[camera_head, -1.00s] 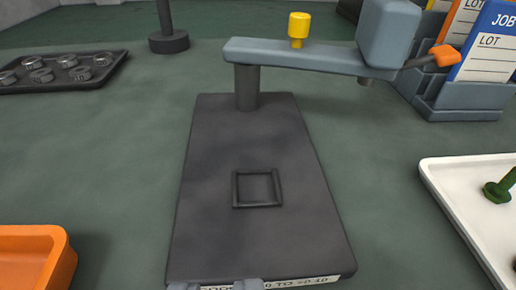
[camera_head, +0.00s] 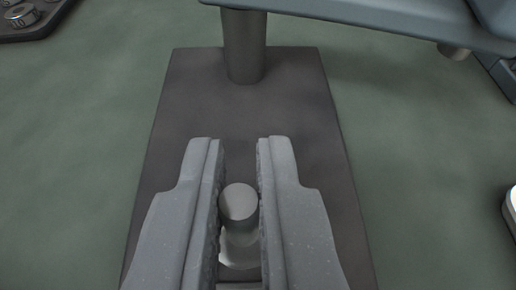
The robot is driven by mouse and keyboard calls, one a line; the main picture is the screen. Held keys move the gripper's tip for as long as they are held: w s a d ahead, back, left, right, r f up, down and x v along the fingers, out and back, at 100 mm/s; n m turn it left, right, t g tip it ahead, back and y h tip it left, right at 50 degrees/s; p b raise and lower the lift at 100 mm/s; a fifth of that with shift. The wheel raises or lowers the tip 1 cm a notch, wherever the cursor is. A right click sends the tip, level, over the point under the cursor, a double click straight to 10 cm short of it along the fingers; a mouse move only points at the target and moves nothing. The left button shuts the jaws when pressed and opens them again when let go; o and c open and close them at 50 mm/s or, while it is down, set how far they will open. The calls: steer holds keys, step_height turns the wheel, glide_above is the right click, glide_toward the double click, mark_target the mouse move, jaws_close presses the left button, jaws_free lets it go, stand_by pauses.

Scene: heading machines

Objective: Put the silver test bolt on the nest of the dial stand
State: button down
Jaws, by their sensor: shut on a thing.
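My gripper (camera_head: 240,160) is over the middle of the dial stand's dark base plate (camera_head: 285,95). It is shut on the silver test bolt (camera_head: 239,202), whose round grey end shows between the two fingers, with a paler part beneath it. The square nest is hidden behind the fingers and the bolt, so I cannot tell whether the bolt touches it. The stand's post (camera_head: 243,50) rises beyond the fingertips and carries the blue-grey arm (camera_head: 370,25) across the top.
A dark tray (camera_head: 30,22) with metal parts is at the top left. The end of a small spindle (camera_head: 453,52) hangs under the stand's arm at right. A white tray's edge (camera_head: 511,212) shows at far right.

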mark_target(246, 267)
steer(key=shift+w+f, duration=0.1)
steer(key=shift+f, duration=1.8)
steer(key=shift+r, duration=0.1)
steer(key=c, duration=1.5)
jaws_free()
steer(key=v, duration=1.2)
steer(key=shift+d, duration=0.1)
